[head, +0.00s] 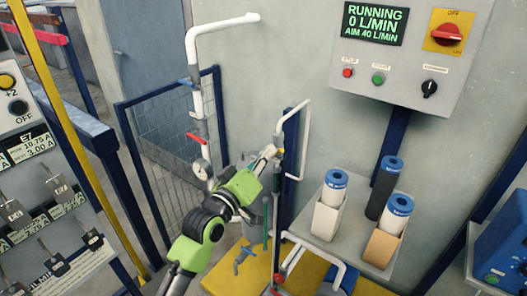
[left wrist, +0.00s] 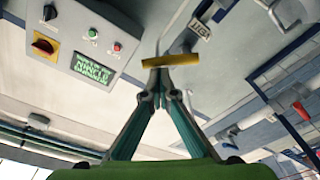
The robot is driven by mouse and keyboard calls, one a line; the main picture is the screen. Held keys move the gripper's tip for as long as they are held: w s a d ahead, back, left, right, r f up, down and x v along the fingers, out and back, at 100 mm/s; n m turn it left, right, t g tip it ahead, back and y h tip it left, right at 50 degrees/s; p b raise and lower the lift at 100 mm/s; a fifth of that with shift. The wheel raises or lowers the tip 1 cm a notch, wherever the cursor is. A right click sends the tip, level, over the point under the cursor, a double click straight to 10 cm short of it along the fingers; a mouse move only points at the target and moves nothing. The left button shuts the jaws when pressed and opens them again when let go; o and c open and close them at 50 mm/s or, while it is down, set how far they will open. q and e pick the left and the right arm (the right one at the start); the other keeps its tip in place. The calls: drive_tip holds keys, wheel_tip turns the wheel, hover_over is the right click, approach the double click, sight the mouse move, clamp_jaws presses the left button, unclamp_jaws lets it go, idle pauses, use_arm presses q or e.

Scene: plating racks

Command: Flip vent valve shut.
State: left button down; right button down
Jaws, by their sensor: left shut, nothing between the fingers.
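A yellow lever (left wrist: 170,60) lies crosswise just beyond my left fingertips in the left wrist view; I take it for the vent valve's handle. A small tag (left wrist: 200,28) is behind it, its lettering hard to read. My left gripper (left wrist: 157,88) is shut and empty, its tips at or very near the lever; I cannot tell whether they touch. In the head view my left gripper (head: 270,152) reaches the upright pipe (head: 305,125) right of the filter housing, and a bit of yellow shows at its tip. My right gripper is not in view.
A control panel (head: 400,55) reads RUNNING, 0 L/MIN, AIM 40 L/MIN. A red-handled valve (head: 196,138) and gauge (head: 201,169) sit on the white pipe (head: 195,100) at left. Several blue-capped cartridges (head: 337,179) stand on a shelf at right. A mesh fence (head: 160,125) is behind my arm.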

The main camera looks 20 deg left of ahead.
use_arm(q)
drive_tip(key=shift+s+d+f+m+h, duration=0.1)
drive_tip(key=shift+d+f+m+h, duration=0.2)
drive_tip(key=shift+m, duration=1.05)
drive_tip(key=shift+s+d+f+m+h, duration=0.2)
drive_tip(key=shift+f+m, duration=0.25)
drive_tip(key=shift+m, duration=0.95)
drive_tip(key=shift+d+f+m+h, duration=0.2)
drive_tip(key=shift+d+f+m, duration=0.15)
drive_tip(key=shift+m, duration=1)
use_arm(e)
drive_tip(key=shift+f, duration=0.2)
